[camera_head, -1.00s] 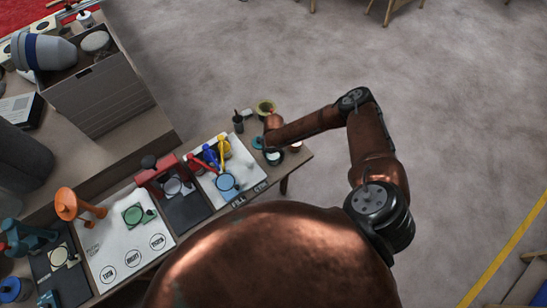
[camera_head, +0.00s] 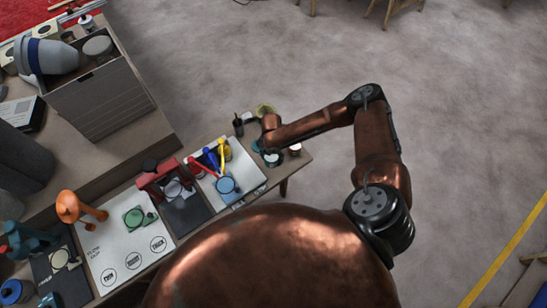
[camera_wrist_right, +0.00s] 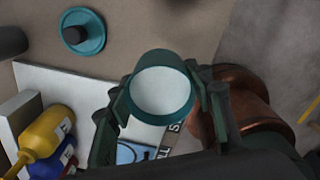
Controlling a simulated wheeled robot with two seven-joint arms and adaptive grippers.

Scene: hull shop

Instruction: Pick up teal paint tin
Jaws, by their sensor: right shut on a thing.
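The teal paint tin (camera_wrist_right: 163,94) is in the middle of the right wrist view, open at the top with pale paint inside. My right gripper (camera_wrist_right: 161,97) is shut on it, with a dark green finger on each side of its wall. In the head view the tin (camera_head: 272,160) shows as a small round rim below my right gripper (camera_head: 268,150), which partly hides it. I cannot tell surely whether its base is clear of the table. A teal lid with a dark knob (camera_wrist_right: 83,32) lies apart on the table. My left gripper is not in view.
A dark bottle (camera_head: 238,126) stands behind. Open floor is right of the table.

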